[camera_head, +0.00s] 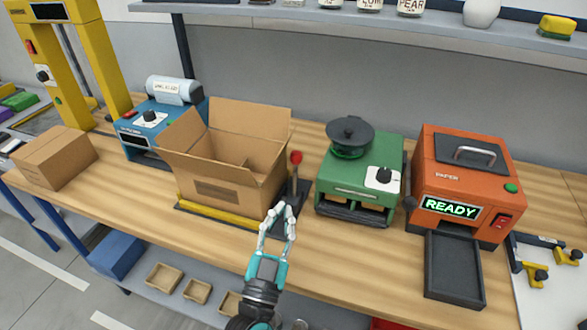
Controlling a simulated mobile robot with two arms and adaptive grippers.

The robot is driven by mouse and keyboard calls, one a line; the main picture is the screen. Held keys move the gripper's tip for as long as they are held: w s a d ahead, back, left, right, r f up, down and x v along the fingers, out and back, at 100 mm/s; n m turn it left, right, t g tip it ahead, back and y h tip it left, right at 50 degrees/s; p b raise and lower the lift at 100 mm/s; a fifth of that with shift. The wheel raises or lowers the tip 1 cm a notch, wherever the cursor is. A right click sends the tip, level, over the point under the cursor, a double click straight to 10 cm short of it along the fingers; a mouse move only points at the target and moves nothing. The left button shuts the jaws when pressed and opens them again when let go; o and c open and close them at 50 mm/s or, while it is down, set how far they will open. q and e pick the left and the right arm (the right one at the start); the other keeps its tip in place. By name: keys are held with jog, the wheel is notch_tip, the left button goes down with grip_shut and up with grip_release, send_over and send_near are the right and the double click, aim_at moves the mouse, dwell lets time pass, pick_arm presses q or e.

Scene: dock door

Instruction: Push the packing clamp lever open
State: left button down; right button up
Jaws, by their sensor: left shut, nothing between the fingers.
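A yellow clamp bar (215,219) runs along the box's front bottom edge. My left gripper (279,210) is shut and empty, just in front of and below the lever, over the dark clamp base. Whether its fingertips touch the lever base I cannot tell. My right gripper is not in view.
A green machine (362,170) with a black dial stands right of the lever. An orange machine (465,178) reads READY, with a dark tray (453,268) in front. A blue machine (152,128) and a closed box (54,158) stand left. A shelf (380,20) hangs above.

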aim_at(295, 166)
pick_arm(q)
jog(key=shift+w+d+r+n+y+p, duration=0.15)
jog(key=shift+w+d+r+n+p, duration=0.2)
jog(key=shift+w, duration=1.85)
jog(key=shift+w+d+r+n+y+p, duration=0.1)
jog(key=shift+w+d+r+n+p, duration=0.25)
jog(key=shift+w, duration=1.8)
jog(key=shift+w+d+r+n+y+p, duration=0.2)
jog(key=shift+w+d+n+p, duration=0.3)
jog(key=shift+w, duration=1.7)
